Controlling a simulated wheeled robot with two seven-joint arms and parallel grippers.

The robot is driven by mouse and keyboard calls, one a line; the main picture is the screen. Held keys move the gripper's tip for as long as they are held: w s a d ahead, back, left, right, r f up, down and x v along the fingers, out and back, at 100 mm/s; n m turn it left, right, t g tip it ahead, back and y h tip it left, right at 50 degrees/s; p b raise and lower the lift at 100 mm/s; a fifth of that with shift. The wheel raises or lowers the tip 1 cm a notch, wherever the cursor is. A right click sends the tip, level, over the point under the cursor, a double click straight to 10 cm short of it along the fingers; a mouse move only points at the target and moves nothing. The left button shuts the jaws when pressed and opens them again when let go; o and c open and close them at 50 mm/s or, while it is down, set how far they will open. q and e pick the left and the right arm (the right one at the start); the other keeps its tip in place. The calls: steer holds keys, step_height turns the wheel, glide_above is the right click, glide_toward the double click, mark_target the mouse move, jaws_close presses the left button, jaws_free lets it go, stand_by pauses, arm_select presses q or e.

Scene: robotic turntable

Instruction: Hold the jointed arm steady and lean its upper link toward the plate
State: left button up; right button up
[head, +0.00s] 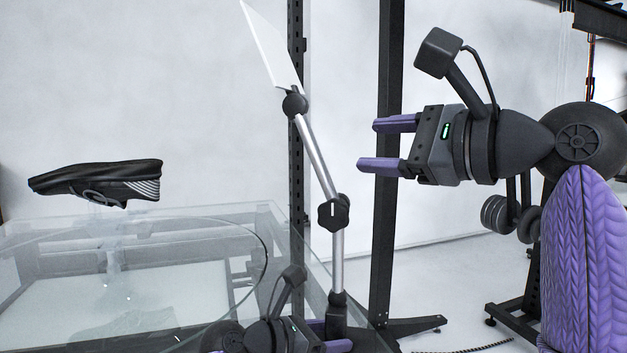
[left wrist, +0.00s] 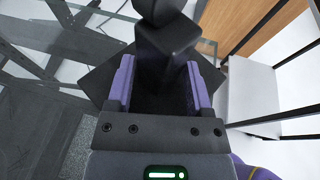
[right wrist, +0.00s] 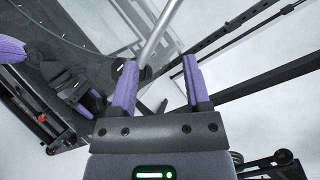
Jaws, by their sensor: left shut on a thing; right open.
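The jointed arm stands upright at the table's edge in the head view, with a silver lower link (head: 337,262), a dark knob joint (head: 333,211) and a silver upper link (head: 318,155) tilted up and left. A white panel (head: 268,45) tops it. My left gripper (head: 330,337) is shut on its dark base (head: 337,312); the left wrist view shows the dark block (left wrist: 165,85) between the fingers. My right gripper (head: 367,144) is open and empty, just right of the upper link and apart from it. A silver link (right wrist: 160,32) shows beyond its fingers. The clear round plate (head: 258,283) lies left.
A black shoe (head: 100,182) appears above the plate at left. The glass table (head: 285,232) fills the lower left. Dark upright posts (head: 390,80) stand behind the jointed arm. The space between shoe and upper link is clear.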

mark_target(315, 148)
steer(key=w+a+m, duration=0.2)
steer(key=a, duration=0.1)
steer(key=w+a+m, duration=0.2)
steer(key=w+m, duration=0.1)
steer(key=w+a+f+m, duration=0.1)
steer(key=w+a+m, duration=0.1)
steer(key=a+m, duration=0.1)
steer(key=shift+w+a+t+y, duration=0.3)
steer(key=shift+w, duration=0.05)
jaws_close()
steer(key=shift+f, duration=0.1)
stand_by(1.1)
